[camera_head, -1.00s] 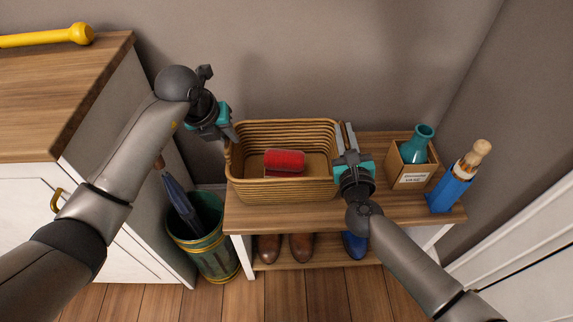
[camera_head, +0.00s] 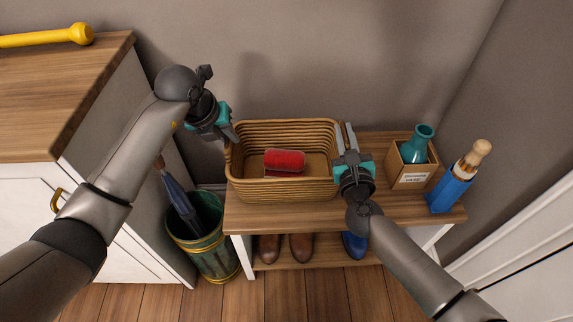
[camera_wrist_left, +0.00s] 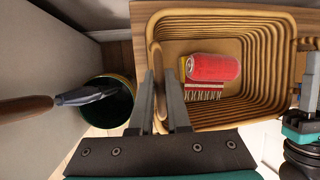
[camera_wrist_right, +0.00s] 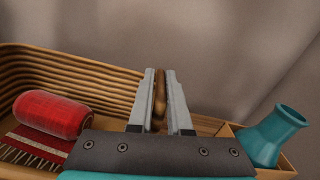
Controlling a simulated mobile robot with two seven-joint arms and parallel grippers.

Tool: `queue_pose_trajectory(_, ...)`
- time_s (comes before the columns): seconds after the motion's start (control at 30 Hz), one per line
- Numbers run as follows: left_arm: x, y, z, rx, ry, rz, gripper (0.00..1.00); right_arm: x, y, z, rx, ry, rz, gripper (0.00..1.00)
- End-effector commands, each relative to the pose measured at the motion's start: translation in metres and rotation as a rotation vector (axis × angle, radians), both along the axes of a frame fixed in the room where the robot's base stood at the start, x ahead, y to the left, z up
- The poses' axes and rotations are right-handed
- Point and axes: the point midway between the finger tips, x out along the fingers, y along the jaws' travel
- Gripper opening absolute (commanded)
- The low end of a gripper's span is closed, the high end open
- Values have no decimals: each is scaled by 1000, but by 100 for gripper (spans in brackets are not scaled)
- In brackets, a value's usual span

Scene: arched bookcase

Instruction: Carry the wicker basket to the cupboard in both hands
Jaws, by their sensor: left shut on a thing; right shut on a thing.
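The wicker basket (camera_head: 282,196) is on the wooden bench (camera_head: 290,219), level, with a red rolled thing (camera_head: 285,160) and a flat red piece inside. My left gripper (camera_head: 234,138) is shut on the basket's left handle, which shows between its fingers in the left wrist view (camera_wrist_left: 157,84). My right gripper (camera_head: 346,138) is shut on the right handle, which shows between its fingers in the right wrist view (camera_wrist_right: 161,96). The cupboard (camera_head: 62,95), with a wooden top and white front, stands at the left.
A yellow object (camera_head: 48,38) lies at the back of the cupboard top; its front is clear. A green bin (camera_head: 215,240) with an umbrella (camera_head: 180,200) stands between cupboard and bench. A box (camera_head: 408,178) with a teal vase (camera_head: 416,145) and a blue holder (camera_head: 449,190) are right of the basket.

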Motion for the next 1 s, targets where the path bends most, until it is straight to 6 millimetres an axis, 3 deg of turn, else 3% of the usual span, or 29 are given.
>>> queue_pose_trajectory(0.37,2,2,6,1,-6,3,0,0,0,5,-4,-1,0,0)
queue_pose_trajectory(1.0,2,2,51,2,-7,4,0,0,0,49,-4,0,0,0)
